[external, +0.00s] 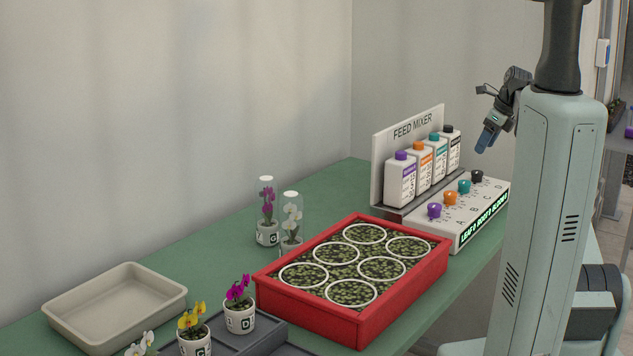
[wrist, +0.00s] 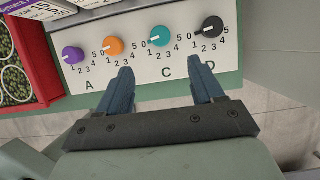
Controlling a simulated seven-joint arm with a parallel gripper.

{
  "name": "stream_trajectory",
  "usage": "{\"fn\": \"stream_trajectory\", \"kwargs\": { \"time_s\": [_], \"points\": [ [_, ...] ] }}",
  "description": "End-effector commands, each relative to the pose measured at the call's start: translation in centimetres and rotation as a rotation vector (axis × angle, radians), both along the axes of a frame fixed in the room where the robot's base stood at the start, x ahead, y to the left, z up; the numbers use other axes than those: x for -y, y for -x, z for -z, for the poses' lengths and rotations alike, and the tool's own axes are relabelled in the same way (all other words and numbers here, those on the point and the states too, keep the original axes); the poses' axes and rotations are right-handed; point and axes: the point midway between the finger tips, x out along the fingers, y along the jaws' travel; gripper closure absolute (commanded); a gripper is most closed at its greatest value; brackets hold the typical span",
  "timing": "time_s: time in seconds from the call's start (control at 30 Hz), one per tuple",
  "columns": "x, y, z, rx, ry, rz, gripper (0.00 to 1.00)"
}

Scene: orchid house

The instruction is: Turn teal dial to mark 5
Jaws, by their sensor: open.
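The teal dial (wrist: 160,36) is third from the left on the white mixer panel (wrist: 140,70), above the letter C. Its white pointer points left, toward the 0; its 5 is at the right. The teal dial also shows in the external view (external: 464,187). My gripper (wrist: 160,72) is open and empty, its two blue fingers spread apart below the teal dial in the wrist view. In the external view my gripper (external: 488,139) hangs above the panel, clear of the dials. The left finger hides the letter B.
Purple (wrist: 72,54), orange (wrist: 113,46) and black (wrist: 212,27) dials flank the teal one. Feed bottles (external: 400,180) stand behind the panel. A red planter tray (external: 375,318) sits beside it. A green readout on the panel's front edge shows zeros.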

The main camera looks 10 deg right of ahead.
Motion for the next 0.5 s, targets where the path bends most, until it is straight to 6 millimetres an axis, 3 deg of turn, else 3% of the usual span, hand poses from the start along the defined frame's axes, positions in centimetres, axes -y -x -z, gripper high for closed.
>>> {"fn": "stream_trajectory", "kwargs": {
  "time_s": [0.5],
  "points": [
    [-2.2, -2.2, 7.7, 0.0, 0.001, -0.002, 0.33]
  ]
}}
